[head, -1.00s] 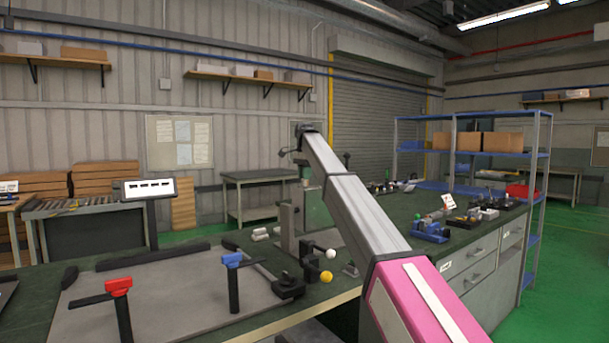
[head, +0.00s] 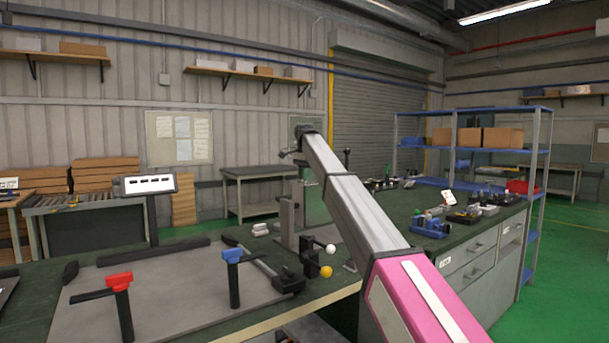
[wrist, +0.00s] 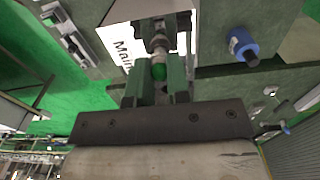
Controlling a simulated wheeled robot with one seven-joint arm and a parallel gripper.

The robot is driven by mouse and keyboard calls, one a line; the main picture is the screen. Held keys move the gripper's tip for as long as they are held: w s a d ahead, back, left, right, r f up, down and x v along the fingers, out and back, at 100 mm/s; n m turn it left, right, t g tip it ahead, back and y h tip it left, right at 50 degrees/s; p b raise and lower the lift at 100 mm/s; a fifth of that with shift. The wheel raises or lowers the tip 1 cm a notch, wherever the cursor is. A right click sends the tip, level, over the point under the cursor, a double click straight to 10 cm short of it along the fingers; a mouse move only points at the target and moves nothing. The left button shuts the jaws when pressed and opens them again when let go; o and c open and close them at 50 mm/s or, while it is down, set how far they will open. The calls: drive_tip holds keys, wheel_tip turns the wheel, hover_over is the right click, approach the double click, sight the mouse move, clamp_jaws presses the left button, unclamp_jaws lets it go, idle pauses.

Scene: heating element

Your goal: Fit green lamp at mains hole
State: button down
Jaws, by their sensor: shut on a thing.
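In the wrist view my gripper (wrist: 160,84) has two dark green fingers shut on the green lamp. That body reaches towards a white plate (wrist: 122,52) with partly hidden lettering that reads "Main". The mains hole itself cannot be seen, and I cannot tell whether the lamp touches the plate. In the head view my arm's end is over the back of the bench, by a grey-green upright box (head: 312,204); the fingers and lamp are too small or hidden to make out.
A blue round knob (wrist: 240,43) stands right of the fingers in the wrist view. On the green bench are red-topped (head: 119,282) and blue-topped (head: 232,256) posts, a white ball (head: 331,248), a yellow ball (head: 326,271) and a blue vise-like tool (head: 430,228).

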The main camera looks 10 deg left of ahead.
drive_tip(key=shift+f, duration=0.5)
drive_tip(key=c, duration=1)
unclamp_jaws()
wheel_tip(320, 180, up, 11)
drive_tip(key=shift+f, duration=0.15)
